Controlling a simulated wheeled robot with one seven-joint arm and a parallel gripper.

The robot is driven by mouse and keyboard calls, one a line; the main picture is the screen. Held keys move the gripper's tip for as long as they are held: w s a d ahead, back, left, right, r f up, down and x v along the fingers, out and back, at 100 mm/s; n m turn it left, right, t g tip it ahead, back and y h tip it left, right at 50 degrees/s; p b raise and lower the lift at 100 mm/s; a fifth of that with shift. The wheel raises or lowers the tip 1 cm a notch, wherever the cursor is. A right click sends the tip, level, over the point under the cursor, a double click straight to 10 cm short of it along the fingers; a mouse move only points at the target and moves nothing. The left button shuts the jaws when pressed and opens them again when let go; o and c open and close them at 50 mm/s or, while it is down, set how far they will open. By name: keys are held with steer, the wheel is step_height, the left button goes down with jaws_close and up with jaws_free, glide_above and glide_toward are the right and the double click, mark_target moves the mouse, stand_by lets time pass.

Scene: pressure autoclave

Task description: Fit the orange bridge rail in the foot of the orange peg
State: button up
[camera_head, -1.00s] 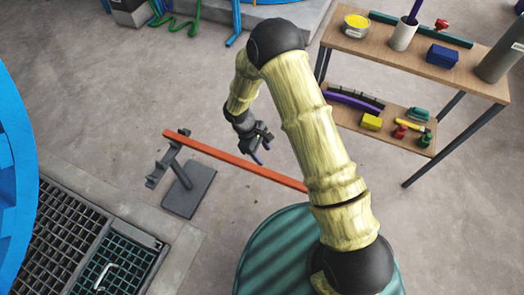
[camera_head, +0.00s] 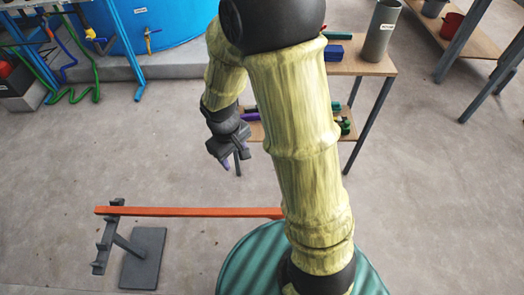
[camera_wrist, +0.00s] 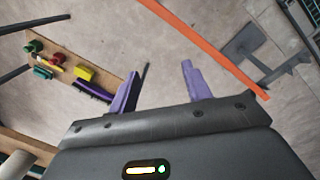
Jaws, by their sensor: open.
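The orange bridge rail (camera_head: 190,212) is a long straight bar. Its left end lies on a dark grey stand (camera_head: 142,258), and its right end passes out of sight behind my arm. My gripper (camera_head: 232,163) hangs in the air beyond the rail, apart from it. In the wrist view, my gripper (camera_wrist: 158,85) shows two purple fingers spread wide with nothing between them. The orange rail (camera_wrist: 210,47) runs diagonally past the right finger there, and the stand (camera_wrist: 258,50) shows at the right. I cannot make out an orange peg in these frames.
A wooden shelf table (camera_head: 365,68) stands behind my arm; its lower shelf (camera_wrist: 45,100) holds a yellow block (camera_wrist: 84,73) and small coloured items. A green ribbed drum top (camera_head: 250,265) is at the front. Open concrete floor lies left and right.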

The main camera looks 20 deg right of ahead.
steer(key=s+d+r+m+t+y, duration=0.1)
steer(key=s+d+r+m+t, duration=0.1)
steer(key=s+d+r+m, duration=0.3)
steer(key=shift+s+d+r, duration=0.4)
steer(key=shift+s+r, duration=0.25)
steer(key=shift+r, duration=0.25)
step_height(320, 180, up, 26)
steer(key=p, duration=2.5)
steer(key=shift+p, duration=0.4)
steer(key=shift+o, duration=0.4)
steer(key=shift+f, duration=0.2)
